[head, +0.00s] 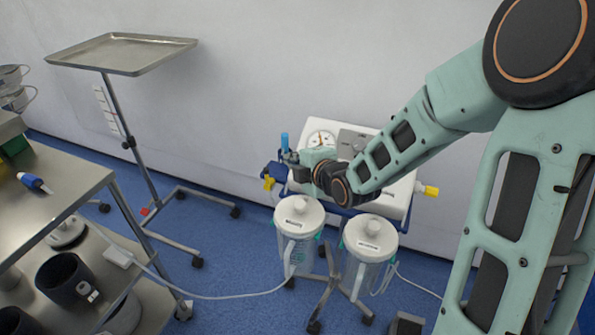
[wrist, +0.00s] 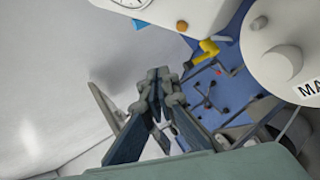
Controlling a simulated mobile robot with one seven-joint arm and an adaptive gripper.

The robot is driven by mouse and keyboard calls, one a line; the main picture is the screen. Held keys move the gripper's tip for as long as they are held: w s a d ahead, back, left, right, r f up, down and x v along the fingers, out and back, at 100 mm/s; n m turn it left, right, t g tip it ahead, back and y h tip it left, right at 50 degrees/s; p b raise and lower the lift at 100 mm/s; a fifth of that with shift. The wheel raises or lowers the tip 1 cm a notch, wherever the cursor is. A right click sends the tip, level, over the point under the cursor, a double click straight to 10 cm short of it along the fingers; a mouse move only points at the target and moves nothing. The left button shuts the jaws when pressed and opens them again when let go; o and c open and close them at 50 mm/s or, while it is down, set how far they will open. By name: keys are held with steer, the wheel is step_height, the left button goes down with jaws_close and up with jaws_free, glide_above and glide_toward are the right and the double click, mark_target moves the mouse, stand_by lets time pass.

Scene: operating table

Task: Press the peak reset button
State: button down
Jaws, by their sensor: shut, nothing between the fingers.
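A white suction-type unit (head: 366,137) with a round dial gauge (head: 320,139) stands by the wall in the head view. No control labelled peak reset can be read. My gripper (head: 289,158) is at the unit's left front side, partly overlapping it and below the gauge in the picture. In the wrist view my gripper (wrist: 160,76) is shut and empty, its fingertips together. The wrist view also shows a corner of the white unit (wrist: 205,14), part of the gauge (wrist: 132,3) and a small orange round button or knob (wrist: 181,27). The fingertips appear apart from it.
Two lidded canisters (head: 299,215) (head: 370,236) stand in front of the unit; one is close at the right in the wrist view (wrist: 280,62). Yellow connectors (head: 429,190) (wrist: 205,50) stick out. A tray stand (head: 122,52) and steel cart (head: 62,180) are at left.

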steer(key=shift+w+d+f+b, duration=0.15)
steer(key=shift+w+f+b, duration=0.3)
steer(key=shift+f, duration=0.25)
steer(key=shift+w+d+f+b, duration=0.2)
steer(key=shift+w+f+b, duration=0.25)
steer(key=shift+f, duration=0.2)
steer(key=shift+w+d+f+b, duration=0.15)
steer(key=shift+w+f+b, duration=0.3)
steer(key=shift+f, duration=0.25)
steer(key=shift+w+d+f+b, duration=0.1)
steer(key=shift+w+f+b, duration=0.2)
steer(key=shift+b, duration=0.2)
steer(key=shift+w+f+b, duration=0.15)
steer(key=shift+f+b, duration=0.2)
steer(key=shift+b, duration=0.1)
stand_by(0.3)
steer(key=shift+r, duration=0.15)
steer(key=shift+s+r, duration=0.45)
steer(key=shift+r, duration=0.05)
stand_by(0.4)
